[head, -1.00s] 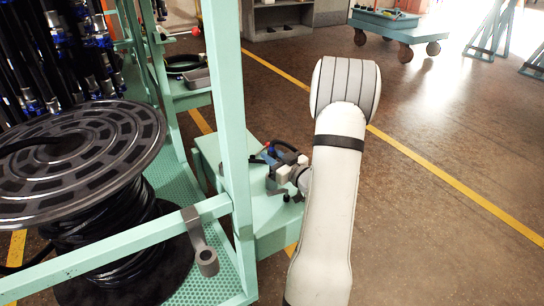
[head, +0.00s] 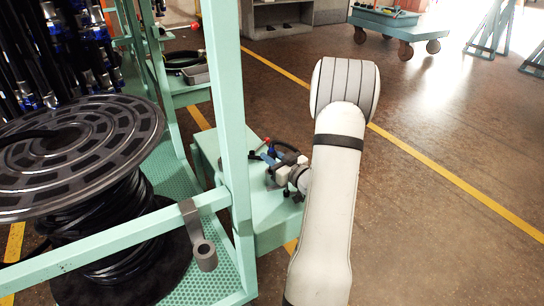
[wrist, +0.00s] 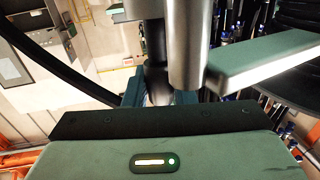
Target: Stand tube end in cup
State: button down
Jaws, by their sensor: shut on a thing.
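A grey cup (head: 205,256) hangs on a bracket from the near green rail, right of the reel, in the head view. My gripper (head: 270,156) is beyond the green post, over a small green table, apart from this cup. It is shut on a dark tube (head: 254,156), whose short curve shows left of the jaws. In the wrist view the teal fingers (wrist: 158,92) close around a dark piece, and a black tube (wrist: 48,62) sweeps off to the upper left. A grey metal cylinder partly covers the fingers there; I cannot tell whether it is the cup.
A large black reel (head: 80,140) of hose stands at left inside the green frame (head: 232,110). Hoses with blue fittings (head: 60,50) hang behind it. A green bar (wrist: 265,62) crosses the right of the wrist view.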

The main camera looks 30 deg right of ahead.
jog(key=shift+f+b, duration=0.3)
jog(key=shift+f, duration=0.2)
jog(key=c, duration=1.1)
grip_release()
jog(key=shift+s+r, duration=0.1)
jog(key=s+p, duration=0.1)
jog(key=s, duration=0.4)
jog(key=s+d+p, duration=0.1)
jog(key=s, duration=0.1)
jog(key=shift+s+p, duration=0.3)
